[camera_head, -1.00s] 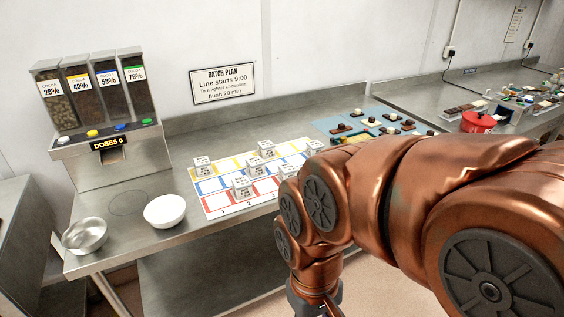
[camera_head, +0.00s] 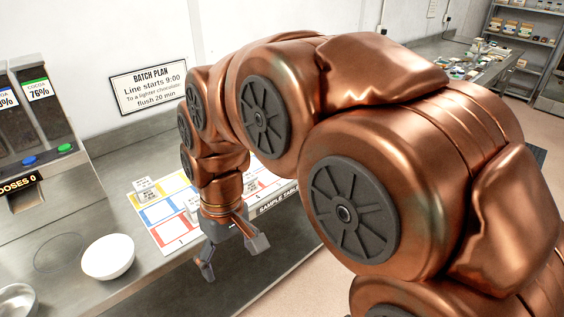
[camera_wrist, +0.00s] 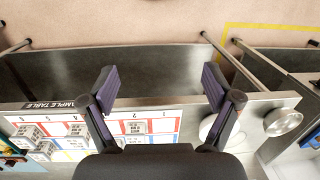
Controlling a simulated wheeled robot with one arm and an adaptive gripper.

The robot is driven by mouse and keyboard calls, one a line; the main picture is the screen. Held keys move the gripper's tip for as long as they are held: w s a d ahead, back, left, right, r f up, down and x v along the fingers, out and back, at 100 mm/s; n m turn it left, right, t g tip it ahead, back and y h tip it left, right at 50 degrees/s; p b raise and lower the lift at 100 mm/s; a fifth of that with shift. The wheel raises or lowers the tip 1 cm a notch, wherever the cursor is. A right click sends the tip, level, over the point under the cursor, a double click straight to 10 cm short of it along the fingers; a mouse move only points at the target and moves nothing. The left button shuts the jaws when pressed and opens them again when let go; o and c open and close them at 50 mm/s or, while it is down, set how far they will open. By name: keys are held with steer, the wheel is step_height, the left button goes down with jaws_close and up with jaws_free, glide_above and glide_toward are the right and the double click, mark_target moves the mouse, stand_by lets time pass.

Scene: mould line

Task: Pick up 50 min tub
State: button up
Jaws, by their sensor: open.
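Several small white tubs with printed labels stand on the sample mat with its yellow, blue and red squares (camera_head: 172,231). My arm hides much of the mat. The labels are too small to read, so I cannot tell which is the 50 min tub. My gripper (camera_head: 233,259) is open and empty, in front of the bench edge. The wrist view shows its spread fingers (camera_wrist: 160,78), with a tub (camera_wrist: 135,127) behind them on the mat.
A white bowl (camera_head: 108,257) and a metal bowl (camera_head: 17,300) stand on the bench left of the mat. The cocoa dispenser (camera_head: 35,120) is at the far left. A batch plan sign (camera_head: 149,87) hangs on the wall. Floor is clear before the bench.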

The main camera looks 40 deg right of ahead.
steer(key=w+d+t+b, duration=0.3)
steer(key=w+d+b, duration=0.1)
steer(key=w+d, duration=1.55)
steer(key=w+d+f, duration=0.1)
steer(key=w+d, duration=0.1)
steer(key=d, duration=0.5)
steer(key=w+d+f+t+b, duration=0.1)
steer(key=w+d+f, duration=0.1)
steer(key=d, duration=0.6)
steer(key=w+d+f+t+b, duration=0.1)
steer(key=w+d+f, duration=0.1)
steer(key=d, duration=0.6)
steer(key=shift+f+h, duration=0.1)
steer(key=shift+h, duration=0.3)
steer(key=shift+w+d+f, duration=0.1)
steer(key=shift+d+f, duration=0.1)
steer(key=shift+f, duration=0.05)
steer(key=shift+a+p+x, duration=0.15)
steer(key=shift+p+x, duration=0.4)
steer(key=shift+x, duration=1.25)
steer(key=shift+a+p+x, duration=0.1)
steer(key=shift+p+x, duration=0.45)
steer(key=shift+x, duration=1.3)
steer(key=c, duration=1.3)
